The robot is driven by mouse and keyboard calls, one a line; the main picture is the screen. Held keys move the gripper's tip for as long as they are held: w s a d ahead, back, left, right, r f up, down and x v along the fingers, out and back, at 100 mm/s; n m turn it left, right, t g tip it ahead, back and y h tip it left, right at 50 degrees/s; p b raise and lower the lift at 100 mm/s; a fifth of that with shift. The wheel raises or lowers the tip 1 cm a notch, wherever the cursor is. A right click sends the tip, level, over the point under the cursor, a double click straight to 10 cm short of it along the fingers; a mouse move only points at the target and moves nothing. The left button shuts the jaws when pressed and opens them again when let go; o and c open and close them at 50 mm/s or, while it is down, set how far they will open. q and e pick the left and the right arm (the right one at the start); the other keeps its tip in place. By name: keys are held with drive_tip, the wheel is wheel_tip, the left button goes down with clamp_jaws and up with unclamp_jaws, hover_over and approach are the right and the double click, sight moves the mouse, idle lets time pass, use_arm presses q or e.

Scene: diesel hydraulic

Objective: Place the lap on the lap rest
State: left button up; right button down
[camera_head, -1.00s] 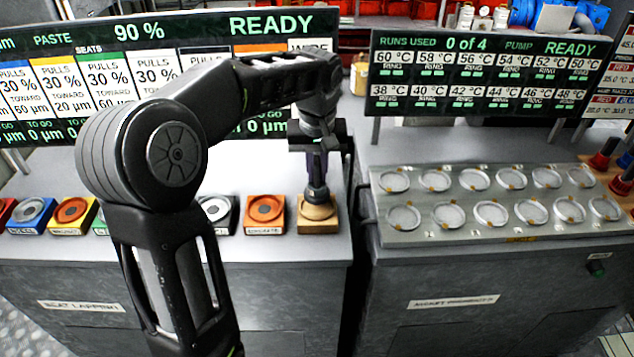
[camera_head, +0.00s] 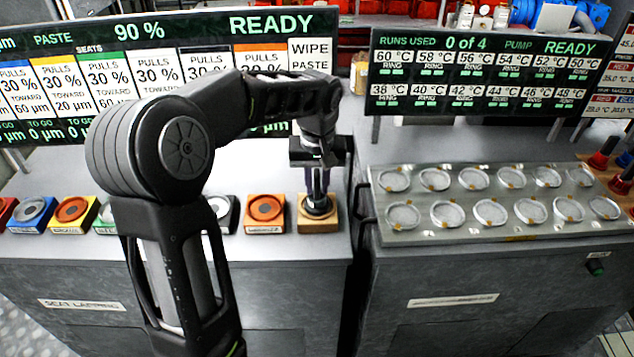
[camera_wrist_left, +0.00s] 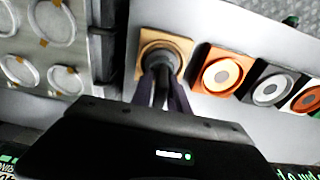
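The lap (camera_head: 318,206) is a dark, round piece with a stem. It sits upright on the lap rest (camera_head: 318,226), a square tan wooden block at the right front of the left bench. My left gripper (camera_head: 317,190) points down over it, with its fingers shut around the stem. In the left wrist view, the fingers (camera_wrist_left: 164,92) reach the dark lap (camera_wrist_left: 160,58), inside the wooden rest (camera_wrist_left: 184,45). The fingers partly hide the lap, and full seating is hard to tell. My right gripper is not in view.
An orange seat block (camera_head: 265,210) stands just left of the rest, with several coloured seat blocks further left. A metal tray of clear rings (camera_head: 480,220) is on the right bench, across a gap. Display panels (camera_head: 490,75) stand behind.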

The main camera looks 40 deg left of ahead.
use_arm(q)
drive_tip(key=shift+o, duration=1.2)
drive_tip(key=r, duration=0.8)
drive_tip(key=s+r, duration=0.1)
drive_tip(key=r, duration=0.3)
drive_tip(key=shift+s+d+r, duration=0.1)
drive_tip(key=shift+d+r, duration=0.05)
drive_tip(key=shift+d, duration=0.25)
